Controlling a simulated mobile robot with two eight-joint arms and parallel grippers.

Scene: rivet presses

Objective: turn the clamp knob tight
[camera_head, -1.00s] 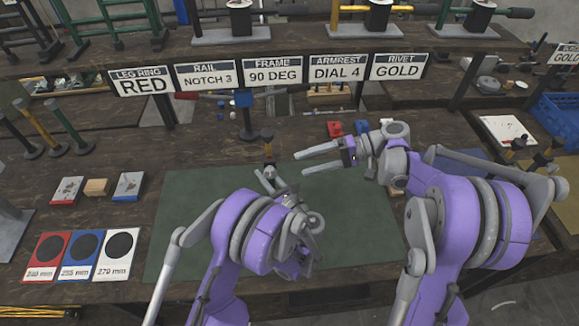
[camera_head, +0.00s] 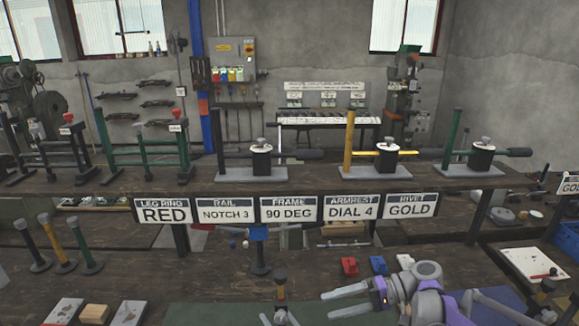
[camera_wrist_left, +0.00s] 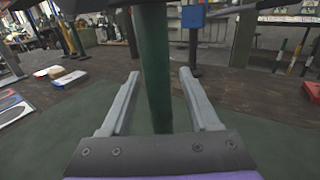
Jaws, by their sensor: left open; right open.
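Black clamp blocks with grey knobs on top stand on the raised shelf: the left knob (camera_head: 261,142), the middle knob (camera_head: 391,142) and the right knob (camera_head: 486,141). I cannot tell which is the task's knob, or how tight any is. My left gripper (camera_head: 279,318) is open at the bottom edge, beside a short dark-topped post (camera_head: 280,286). In the left wrist view its spread fingers (camera_wrist_left: 158,85) have a dark green upright post (camera_wrist_left: 154,60) between them, with gaps on both sides. My right gripper (camera_head: 325,304) is open and empty, pointing left, far below the knobs.
A row of signs (camera_head: 288,209) hangs along the shelf front. A blue-topped stand (camera_head: 259,234) is behind the left gripper. Red (camera_head: 349,266) and blue (camera_head: 378,264) blocks lie behind the right gripper. Colored posts (camera_head: 56,240) stand at left.

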